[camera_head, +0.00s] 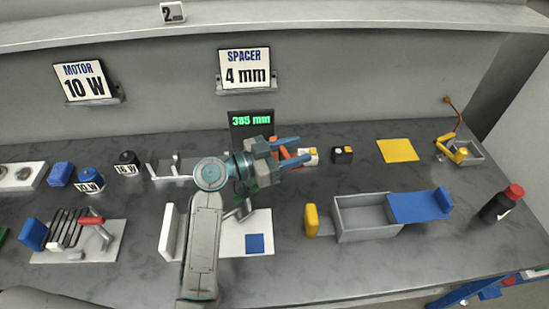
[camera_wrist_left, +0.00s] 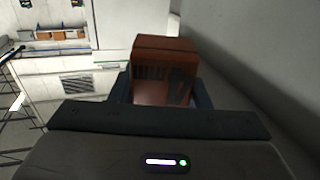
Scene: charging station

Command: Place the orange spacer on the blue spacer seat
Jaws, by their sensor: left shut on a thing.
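My left gripper (camera_head: 293,151) is shut on the orange spacer (camera_head: 283,151), which shows only as a small orange patch between the blue fingers. In the left wrist view the orange spacer (camera_wrist_left: 163,62) is a brownish-orange block between the fingers (camera_wrist_left: 162,92). The blue spacer seat (camera_head: 255,243) is a flat blue square on a white plate (camera_head: 233,247) in front of the gripper, nearer the table's front edge. The seat is bare, and my left arm passes just left of it. My right gripper is not in view.
A grey tray (camera_head: 345,218) with a blue lid part (camera_head: 417,206) and a yellow block (camera_head: 311,221) stand right of the plate. A white upright panel (camera_head: 170,231) stands at the plate's left.

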